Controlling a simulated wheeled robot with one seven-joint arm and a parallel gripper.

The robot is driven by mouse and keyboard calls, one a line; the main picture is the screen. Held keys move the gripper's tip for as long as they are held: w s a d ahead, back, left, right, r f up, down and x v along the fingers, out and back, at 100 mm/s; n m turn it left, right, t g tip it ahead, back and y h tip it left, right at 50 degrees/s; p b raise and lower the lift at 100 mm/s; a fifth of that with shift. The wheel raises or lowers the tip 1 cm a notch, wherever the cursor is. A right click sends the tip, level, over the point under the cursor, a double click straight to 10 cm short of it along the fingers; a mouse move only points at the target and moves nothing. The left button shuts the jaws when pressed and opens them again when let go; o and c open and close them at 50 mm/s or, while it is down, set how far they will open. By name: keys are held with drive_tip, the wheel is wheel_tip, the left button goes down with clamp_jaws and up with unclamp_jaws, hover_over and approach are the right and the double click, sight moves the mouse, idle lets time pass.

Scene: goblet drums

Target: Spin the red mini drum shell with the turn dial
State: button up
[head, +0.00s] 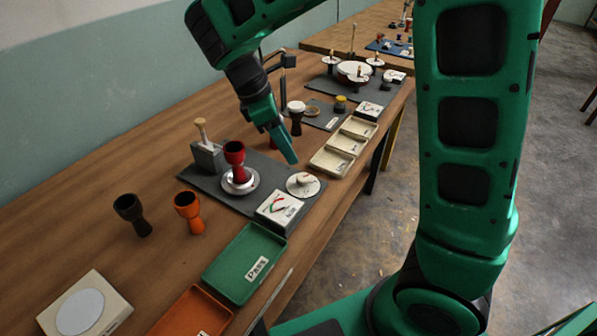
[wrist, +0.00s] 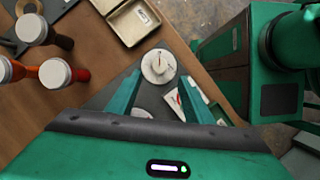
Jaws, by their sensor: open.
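The red mini drum shell (head: 235,160) stands upright, wide end up, on a silver turntable (head: 252,184) on a dark grey base. The turn dial, a white disc with a small knob (head: 303,184), lies right of it, at the base's edge. In the wrist view the dial (wrist: 151,74) shows between the finger tips. My gripper (head: 284,160) is open and empty, pointing down above the base near the dial; its fingers (wrist: 160,76) show apart in the wrist view. I see no contact with the dial. I cannot make out the shell in the wrist view.
A gauge box (head: 280,208) sits by the dial. A grey block with a wooden-handled tool (head: 205,155) stands behind the shell. Black (head: 131,212) and orange (head: 188,210) shells stand left. A green tray (head: 243,263) is in front; cream trays (head: 331,162) lie beyond. White-topped drums (wrist: 55,73) stand nearby.

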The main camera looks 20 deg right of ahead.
sight(303, 176)
drive_tip(key=x, duration=1)
drive_tip(key=shift+w+a+f, duration=0.1)
drive_tip(key=shift+w+f, duration=0.05)
drive_tip(key=shift+f, duration=0.3)
drive_tip(key=c, duration=1)
